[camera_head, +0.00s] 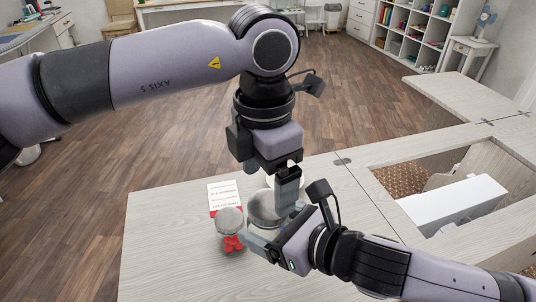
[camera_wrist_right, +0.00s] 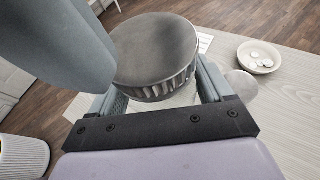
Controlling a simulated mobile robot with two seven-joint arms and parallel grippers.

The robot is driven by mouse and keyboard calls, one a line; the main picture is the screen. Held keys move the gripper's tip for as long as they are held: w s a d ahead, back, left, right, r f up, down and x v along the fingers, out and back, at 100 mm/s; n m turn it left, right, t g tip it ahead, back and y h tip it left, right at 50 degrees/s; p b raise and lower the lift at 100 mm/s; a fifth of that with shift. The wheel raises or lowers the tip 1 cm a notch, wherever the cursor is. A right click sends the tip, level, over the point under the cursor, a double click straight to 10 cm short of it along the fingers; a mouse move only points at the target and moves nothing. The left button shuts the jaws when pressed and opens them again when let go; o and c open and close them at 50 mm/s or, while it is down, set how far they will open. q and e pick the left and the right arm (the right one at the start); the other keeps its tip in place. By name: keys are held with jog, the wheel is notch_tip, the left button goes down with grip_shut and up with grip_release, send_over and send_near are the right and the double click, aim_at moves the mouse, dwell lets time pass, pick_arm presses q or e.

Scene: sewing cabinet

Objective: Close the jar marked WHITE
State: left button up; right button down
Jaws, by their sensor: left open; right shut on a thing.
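A clear jar with a broad grey ribbed lid (camera_head: 265,208) stands on the pale wooden table. The lid (camera_wrist_right: 155,52) shows large in the right wrist view, with a strip of clear glass below it. No label reading WHITE can be read. My right gripper (camera_head: 271,228) is shut around the jar, with a finger on either side (camera_wrist_right: 163,96); whether they press on the glass or the lid rim is unclear. My left gripper (camera_head: 286,196) points down, open, close beside or over the lid. In the right wrist view a large grey part of it covers the upper left.
A smaller grey-lidded jar (camera_head: 230,222) with red contents stands left of the big jar. A printed card (camera_head: 224,194) lies behind it. A dish (camera_wrist_right: 246,62) with white discs is on the table. The table (camera_head: 160,240) is clear to the left.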

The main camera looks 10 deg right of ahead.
aim_at(269, 203)
pick_arm(q)
jog(key=n, duration=0.3)
jog(key=shift+r, duration=0.3)
jog(key=n, duration=0.4)
jog(key=shift+r+n, duration=0.25)
jog(key=shift+n, duration=0.15)
jog(key=n, duration=0.6)
jog(key=shift+d+r, duration=0.1)
jog(key=shift+r, duration=0.3)
jog(key=n, duration=0.3)
jog(key=shift+r, duration=0.2)
jog(key=n, duration=0.4)
jog(key=shift+r+n, duration=0.3)
jog(key=shift+n, duration=0.1)
jog(key=n, duration=0.7)
jog(key=shift+s+r, duration=0.1)
jog(key=shift+r, duration=0.3)
jog(key=shift+f, duration=0.1)
jog(key=shift+f, duration=3.9)
